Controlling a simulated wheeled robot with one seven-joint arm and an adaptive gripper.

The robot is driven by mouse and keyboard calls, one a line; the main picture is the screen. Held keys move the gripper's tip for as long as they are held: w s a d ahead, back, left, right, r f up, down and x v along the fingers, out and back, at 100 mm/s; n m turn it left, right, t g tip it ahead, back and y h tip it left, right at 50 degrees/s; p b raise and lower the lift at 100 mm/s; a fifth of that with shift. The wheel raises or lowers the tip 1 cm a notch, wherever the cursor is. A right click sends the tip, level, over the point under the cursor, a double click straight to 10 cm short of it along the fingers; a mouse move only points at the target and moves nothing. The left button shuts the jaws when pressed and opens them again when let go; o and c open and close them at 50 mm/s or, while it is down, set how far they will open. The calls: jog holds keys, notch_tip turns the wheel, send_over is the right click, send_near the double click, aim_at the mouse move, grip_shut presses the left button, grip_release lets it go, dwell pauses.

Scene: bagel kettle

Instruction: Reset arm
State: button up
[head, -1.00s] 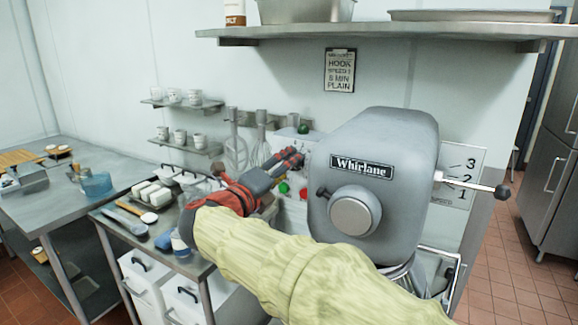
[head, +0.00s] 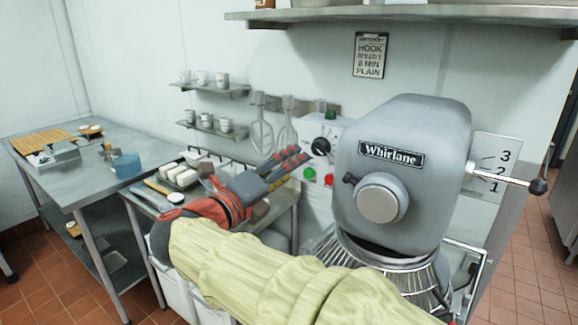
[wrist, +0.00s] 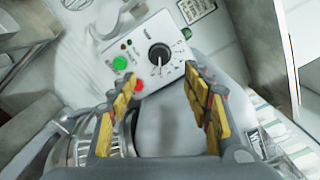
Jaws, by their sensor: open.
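My gripper (head: 291,162) is in the middle of the head view, at the end of my yellow-sleeved arm. It is in front of the white control panel (head: 338,129), left of the grey Whirlane mixer (head: 408,130). In the wrist view, my gripper (wrist: 160,82) has its two yellow-padded fingers spread wide with nothing between them. The control panel (wrist: 178,36) lies beyond the fingertips, with a black dial (wrist: 159,54), a green button (wrist: 120,63) and a red button (wrist: 138,85). The gap to the panel is hard to judge.
A steel table (head: 70,180) stands at the left. A tray of white pieces (head: 180,176) lies on the lower counter behind my arm. Whisks (head: 261,130) hang on the wall. A long shelf (head: 400,14) runs above the mixer. Red tiled floor (head: 525,265) is clear at the right.

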jog(key=w+a+f+n+t+y, duration=0.1)
jog(key=a+f+n+y, duration=0.1)
jog(key=a+n+y, duration=0.6)
jog(key=w+a+f+n+t+y, duration=0.1)
jog(key=a+f+n+y, duration=0.1)
jog(key=a+n+y, duration=0.55)
jog(key=s+a+f+n+g+y+p, duration=0.1)
jog(key=s+a+f+n+g+y, duration=0.25)
jog(key=s+f+n+g, duration=0.6)
jog(key=s+d+f+n+g+h+p, duration=0.1)
jog(key=s+d+f+n+h, duration=0.25)
jog(key=s+d, duration=0.5)
jog(key=s+d+f+n+g+h+p, duration=0.2)
jog(key=s+d+f+n, duration=0.35)
jog(key=d, duration=0.65)
jog(key=s+d+r+m+h+p, duration=0.1)
jog(key=s+d+r, duration=0.1)
jog(key=d, duration=0.7)
jog(key=s+d+r+m+t+h+p, duration=0.1)
jog(key=s+d+r+m+h+p, duration=0.1)
jog(key=s+d, duration=0.3)
jog(key=d, duration=0.4)
jog(key=shift+d+r, duration=0.3)
jog(key=shift+r, duration=0.05)
